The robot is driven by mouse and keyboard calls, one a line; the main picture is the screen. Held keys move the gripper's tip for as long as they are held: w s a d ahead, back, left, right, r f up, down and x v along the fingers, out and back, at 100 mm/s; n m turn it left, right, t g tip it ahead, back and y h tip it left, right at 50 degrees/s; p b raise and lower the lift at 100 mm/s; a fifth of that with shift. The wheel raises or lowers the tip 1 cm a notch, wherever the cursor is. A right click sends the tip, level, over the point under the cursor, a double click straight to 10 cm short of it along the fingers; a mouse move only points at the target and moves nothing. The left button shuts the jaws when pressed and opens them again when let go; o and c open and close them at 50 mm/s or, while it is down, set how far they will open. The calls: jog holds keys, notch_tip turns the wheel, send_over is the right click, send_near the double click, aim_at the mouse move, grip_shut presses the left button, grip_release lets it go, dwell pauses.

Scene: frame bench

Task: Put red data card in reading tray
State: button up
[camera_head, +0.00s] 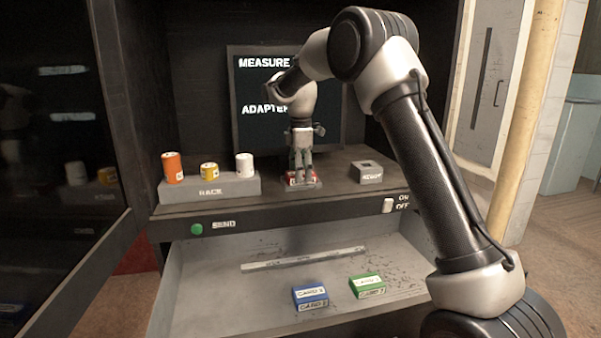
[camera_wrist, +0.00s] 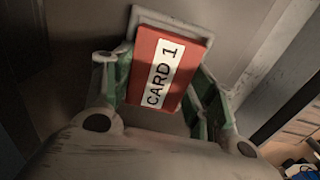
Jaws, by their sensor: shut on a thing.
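The red data card (camera_wrist: 166,68), with a white label reading CARD 1, is between the green-sided fingers of my gripper (camera_wrist: 160,85) in the wrist view. My gripper is shut on it. In the head view, my gripper (camera_head: 302,177) points down at the shelf, and only slivers of red show at its fingertips. A small pale grey tray (camera_head: 314,186) lies under the fingertips, and its rim (camera_wrist: 152,17) shows behind the card in the wrist view. The card is at or just over this tray; I cannot tell whether it rests on it.
A rack (camera_head: 235,187) with orange, yellow and white cylinders stands left on the shelf. A grey socket block (camera_head: 368,176) is at right. The open drawer (camera_head: 215,290) below holds a blue card (camera_head: 310,297) and a green card (camera_head: 367,285). A dark panel (camera_head: 245,130) stands behind.

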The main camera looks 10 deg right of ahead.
jog(key=shift+f, duration=0.25)
jog(key=o, duration=1)
jog(key=shift+o, duration=0.2)
notch_tip(320, 180, up, 12)
jog(key=shift+r, duration=0.15)
jog(key=s+d+r+m+t, duration=0.1)
jog(key=s+d+r+m, duration=0.15)
jog(key=s, duration=0.45)
jog(key=s+d+r+m, duration=0.2)
jog(key=s+d+m, duration=0.15)
jog(key=s, duration=0.35)
jog(key=s+d+r+m+t, duration=0.1)
jog(key=s+d+r+m, duration=0.2)
jog(key=s, duration=0.4)
jog(key=s+d+f+m, duration=0.2)
jog(key=s+f+m, duration=0.1)
jog(key=s, duration=0.4)
jog(key=s+d+f+m+t, duration=0.1)
jog(key=s+d+f+m, duration=0.1)
jog(key=s+f, duration=0.3)
jog(key=s+d+f+m+t, duration=0.1)
jog(key=s+f+m, duration=0.3)
jog(key=s, duration=0.6)
jog(key=shift+d+f, duration=0.15)
jog(key=shift+d, duration=0.3)
